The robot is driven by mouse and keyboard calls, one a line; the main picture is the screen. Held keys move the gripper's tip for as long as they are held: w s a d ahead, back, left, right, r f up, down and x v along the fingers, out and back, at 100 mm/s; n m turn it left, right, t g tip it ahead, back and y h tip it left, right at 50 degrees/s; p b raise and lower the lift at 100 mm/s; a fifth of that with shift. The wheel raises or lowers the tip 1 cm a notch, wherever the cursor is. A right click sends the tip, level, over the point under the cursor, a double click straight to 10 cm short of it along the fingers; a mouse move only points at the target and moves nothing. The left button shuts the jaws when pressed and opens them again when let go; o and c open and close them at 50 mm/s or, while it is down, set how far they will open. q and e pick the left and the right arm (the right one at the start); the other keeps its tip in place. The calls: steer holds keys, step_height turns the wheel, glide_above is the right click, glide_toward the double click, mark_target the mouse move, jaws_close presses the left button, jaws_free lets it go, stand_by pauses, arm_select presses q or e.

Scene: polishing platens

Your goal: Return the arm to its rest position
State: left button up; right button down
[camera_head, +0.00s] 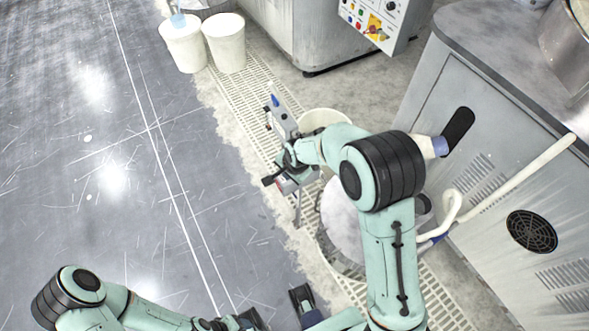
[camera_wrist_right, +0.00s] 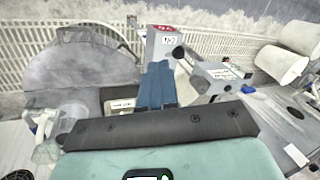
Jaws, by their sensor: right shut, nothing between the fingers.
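My right arm (camera_head: 385,245) rises from the bottom right of the head view, bends at a raised elbow, and reaches left. Its right gripper (camera_head: 270,180) is small there and partly hidden by the wrist. In the right wrist view the blue-grey fingers of the right gripper (camera_wrist_right: 157,85) are together, with nothing between them. My left arm (camera_head: 125,305) lies low along the bottom edge of the head view. Dark end parts show near its wrist, partly cut off, so I cannot tell the jaw state.
A grey cabinet (camera_head: 490,150) with a pale hose fills the right. A round pale drum (camera_head: 342,215) stands below my right forearm. Two white buckets (camera_head: 225,45) (camera_head: 184,48) stand at the back left. A control panel (camera_head: 378,18) is at the top. The grey floor (camera_head: 70,170) at left is clear.

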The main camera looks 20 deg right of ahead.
arm_select(q)
steer(key=shift+w+r, duration=0.1)
steer(key=shift+r, duration=0.05)
arm_select(e)
steer(key=shift+s+a+r, duration=0.2)
steer(key=shift+a+r, duration=0.25)
steer(key=s+f+n+g+p, duration=0.2)
steer(key=s+f+n, duration=0.1)
steer(key=s+f, duration=0.55)
arm_select(q)
step_height(320, 180, up, 6)
steer(key=w+p, duration=0.2)
steer(key=p, duration=0.1)
steer(key=shift+w+p, duration=0.2)
steer(key=shift+p, duration=0.2)
arm_select(e)
steer(key=s+a+f+n+g+y, duration=0.1)
steer(key=s+a+f+n, duration=0.1)
steer(key=s, duration=0.4)
steer(key=s+a+f+n+y, duration=0.1)
steer(key=s+a+f+n, duration=0.1)
steer(key=s, duration=0.5)
steer(key=s+a+f+n+g+y, duration=0.1)
steer(key=s+a+f+n, duration=0.1)
steer(key=s+f, duration=0.2)
steer(key=s, duration=0.3)
steer(key=shift+s+g, duration=0.2)
steer(key=shift+g, duration=0.1)
